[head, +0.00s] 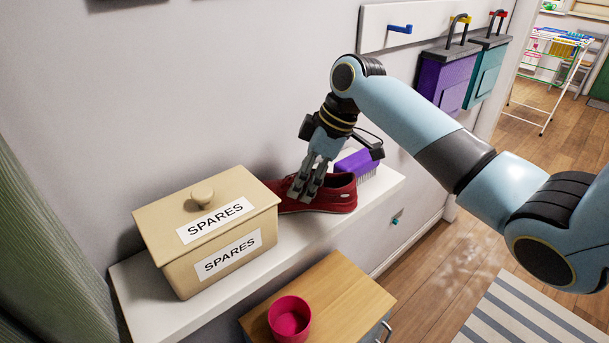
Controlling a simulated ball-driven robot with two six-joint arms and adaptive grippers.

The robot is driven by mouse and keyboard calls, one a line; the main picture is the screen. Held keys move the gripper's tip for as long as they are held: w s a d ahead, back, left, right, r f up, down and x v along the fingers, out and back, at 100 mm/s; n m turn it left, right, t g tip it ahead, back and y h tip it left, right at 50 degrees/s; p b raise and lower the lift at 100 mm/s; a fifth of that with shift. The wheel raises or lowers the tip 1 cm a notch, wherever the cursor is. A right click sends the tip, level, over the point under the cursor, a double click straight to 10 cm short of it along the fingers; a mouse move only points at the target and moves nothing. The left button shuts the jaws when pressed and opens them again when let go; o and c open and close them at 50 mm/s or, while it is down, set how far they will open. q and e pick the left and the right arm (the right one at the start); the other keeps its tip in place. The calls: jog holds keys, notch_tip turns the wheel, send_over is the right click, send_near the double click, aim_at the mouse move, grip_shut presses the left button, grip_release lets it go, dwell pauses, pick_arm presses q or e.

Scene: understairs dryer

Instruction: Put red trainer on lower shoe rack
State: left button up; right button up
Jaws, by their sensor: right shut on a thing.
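The red trainer (335,196) sits on a white wall shelf (150,310), just right of a tan lidded box. My right gripper (305,192) comes down from above and is shut on the trainer at its opening. The trainer appears to be at shelf level; I cannot tell whether it touches the shelf. My left gripper is not in view. No shoe rack can be made out in the head view.
The tan SPARES box (167,250) stands close on the trainer's left. A purple brush (357,163) lies behind it. Below are a wooden cabinet (345,290) with a pink cup (289,318). Purple (445,85) and teal (486,72) bags hang from the wall rail.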

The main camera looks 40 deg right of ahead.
jog(key=o, duration=1.4)
jog(key=shift+c, duration=0.2)
